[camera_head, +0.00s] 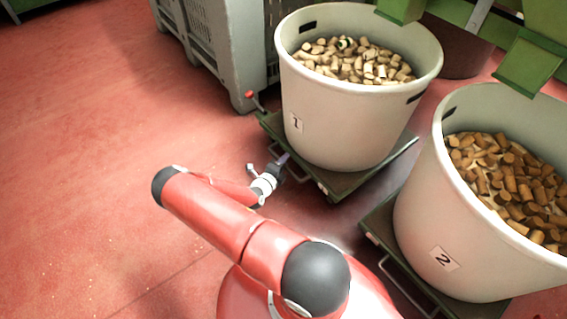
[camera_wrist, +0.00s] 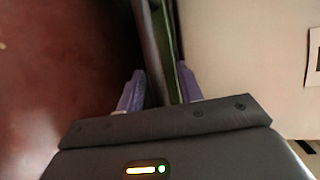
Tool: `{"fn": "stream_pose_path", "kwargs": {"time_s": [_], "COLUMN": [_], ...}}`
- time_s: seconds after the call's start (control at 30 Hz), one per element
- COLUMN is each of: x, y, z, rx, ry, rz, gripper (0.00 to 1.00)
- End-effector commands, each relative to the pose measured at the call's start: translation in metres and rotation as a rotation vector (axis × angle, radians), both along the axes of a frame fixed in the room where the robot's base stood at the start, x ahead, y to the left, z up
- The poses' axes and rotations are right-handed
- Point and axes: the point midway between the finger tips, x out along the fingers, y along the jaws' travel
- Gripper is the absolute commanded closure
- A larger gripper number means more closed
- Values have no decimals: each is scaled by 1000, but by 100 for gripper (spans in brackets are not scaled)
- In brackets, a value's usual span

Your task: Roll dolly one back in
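Dolly one (camera_head: 345,184) is a low dark green platform on the red floor. It bears the big cream bin marked 1 (camera_head: 335,130), full of pale corks. A thin metal handle (camera_head: 294,177) sticks out at its front edge. My gripper (camera_head: 283,160) is down at this edge, close to the handle. In the wrist view my gripper (camera_wrist: 160,88) has its two purple fingertips apart. A dark bar (camera_wrist: 151,45) and the green edge run between them. I see a gap beside the left finger; whether the bar lies fully between the fingers is unclear.
A second dolly (camera_head: 376,222) with the bin marked 2 (camera_head: 435,225) stands close at right. A grey slatted crate (camera_head: 215,45) is behind left. A red-tipped lever (camera_head: 250,96) rises at dolly one's left corner. Green machinery (camera_head: 535,60) overhangs at upper right. Floor at left (camera_head: 80,150) is clear.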

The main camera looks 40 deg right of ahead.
Motion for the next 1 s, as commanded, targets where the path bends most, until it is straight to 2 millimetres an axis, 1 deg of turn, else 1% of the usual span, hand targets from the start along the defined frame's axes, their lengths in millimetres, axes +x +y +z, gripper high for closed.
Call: {"fn": "stream_pose_path", "kwargs": {"time_s": [0.07, 0.17, 0.4, 0.5, 0.6, 0.73, 1.0], "x": [0, -3, -18, -24, -28, -30, -30], "y": [1, 9, 45, 58, 66, 69, 69], "z": [0, 2, 10, 12, 13, 14, 14], "rx": [1, 2, 2, 1, 0, -1, 0], "ry": [0, 0, 0, 1, 0, 1, 0], "rz": [0, 1, 2, 1, -1, -2, -2], "gripper": [64, 64, 64, 64, 64, 64, 64]}}
